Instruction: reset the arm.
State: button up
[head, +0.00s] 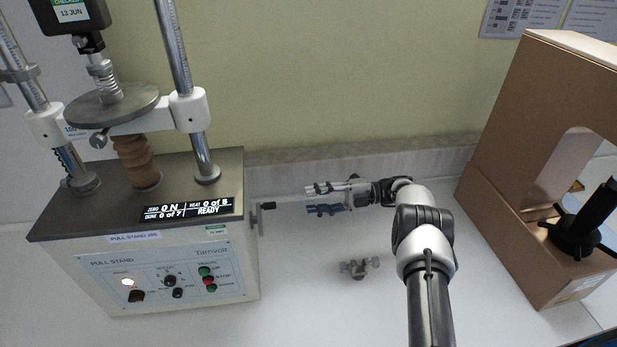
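My arm reaches up from the bottom right, and its end points left toward the pull stand. My gripper (317,198) is in front of the back wall, to the right of the pull stand's black side handle and apart from it. Its two fingers show one above the other with a gap between them; the lower one looks bluish. I see nothing held between them.
The pull stand (160,270) is on the left, with posts, a round plate and a lit display reading READY. A small grey metal fixture (358,268) lies on the white table below my gripper. A brown housing (525,170) with a black knob (580,235) stands right.

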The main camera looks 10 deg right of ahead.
jog(key=s+a+r+n+h, duration=0.3)
jog(key=s+r+n+h, duration=0.15)
jog(key=r+n, duration=0.3)
jog(key=s+a+r+n+h, duration=0.3)
jog(key=s+r+n+h, duration=0.15)
jog(key=r+n, duration=0.35)
jog(key=s+d+r+n+t+h, duration=0.1)
jog(key=s+r+n+h, duration=0.2)
jog(key=s+n, duration=0.55)
jog(key=s+d+r+n+t+h, duration=0.1)
jog(key=s+d+r+n+h, duration=0.15)
jog(key=s+n, duration=0.65)
jog(key=s+d+f+n+t+h, duration=0.1)
jog(key=s+d+n, duration=0.1)
jog(key=s, duration=0.4)
jog(key=s+d+f+n+t+h, duration=0.1)
jog(key=s+n+h, duration=0.1)
jog(key=s+n, duration=0.3)
jog(key=shift+s+d+f+t, duration=0.3)
jog(key=shift+s+d+f, duration=0.1)
jog(key=shift+s, duration=0.3)
jog(key=shift+h, duration=0.25)
dwell(0.4)
